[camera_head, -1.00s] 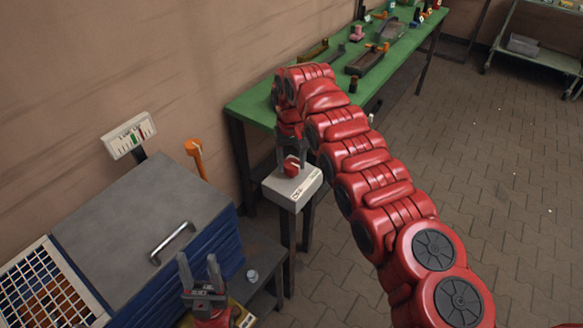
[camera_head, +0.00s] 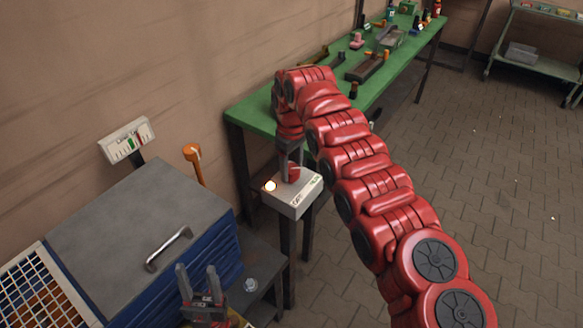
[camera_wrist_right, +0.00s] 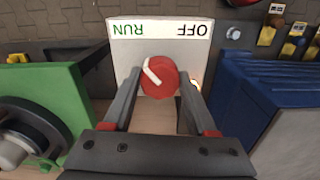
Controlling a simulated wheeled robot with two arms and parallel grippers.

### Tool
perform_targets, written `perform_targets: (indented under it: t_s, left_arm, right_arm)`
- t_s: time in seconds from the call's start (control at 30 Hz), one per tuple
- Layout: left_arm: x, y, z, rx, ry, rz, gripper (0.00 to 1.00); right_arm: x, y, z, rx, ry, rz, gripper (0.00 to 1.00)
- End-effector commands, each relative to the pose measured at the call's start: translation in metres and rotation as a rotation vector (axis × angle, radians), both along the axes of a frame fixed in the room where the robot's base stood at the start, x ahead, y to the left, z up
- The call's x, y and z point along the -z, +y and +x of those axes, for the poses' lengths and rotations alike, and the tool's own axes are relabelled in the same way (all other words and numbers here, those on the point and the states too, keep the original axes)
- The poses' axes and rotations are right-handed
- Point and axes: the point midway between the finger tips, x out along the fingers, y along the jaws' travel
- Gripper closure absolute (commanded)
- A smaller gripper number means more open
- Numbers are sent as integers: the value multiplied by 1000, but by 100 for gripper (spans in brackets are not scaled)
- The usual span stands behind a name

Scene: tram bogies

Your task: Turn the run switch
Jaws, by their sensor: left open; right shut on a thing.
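The run switch is a round red knob (camera_head: 292,174) on a light grey box (camera_head: 305,200) on a dark post. In the right wrist view the knob (camera_wrist_right: 165,84) has a white bar tilted toward the upper left, on the side of the green RUN label; OFF is at the right, both upside down. My right gripper (camera_head: 289,168) points down over the box and is shut on the knob, with a finger on each side. A small lamp (camera_head: 270,186) on the box glows. My left gripper (camera_head: 197,274) is open and empty, low in the head view.
A blue cabinet (camera_head: 140,215) with a grey top stands left of the box. An orange-headed tool (camera_head: 194,160) leans by the wall. A green workbench (camera_head: 250,112) holding several parts runs behind my right arm. Paved floor at the right is free.

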Motion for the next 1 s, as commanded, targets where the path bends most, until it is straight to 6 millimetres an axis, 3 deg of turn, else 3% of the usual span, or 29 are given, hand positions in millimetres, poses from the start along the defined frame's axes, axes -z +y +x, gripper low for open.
perform_targets:
  t_s: [0.47,0.5,0.63,1.0]
  left_arm:
    - [0,0,0,0,0,0,50]
    - [0,0,0,0,0,0,50]
    - [0,0,0,0,0,0,50]
    - [1,0,0,0,0,0,50]
  right_arm:
    - [-1,0,1,-15,-2,1,98]
    - [-1,0,1,-15,-2,1,37]
    - [-1,0,0,-14,-2,1,13]
    - [-4,0,1,-13,-2,-1,12]
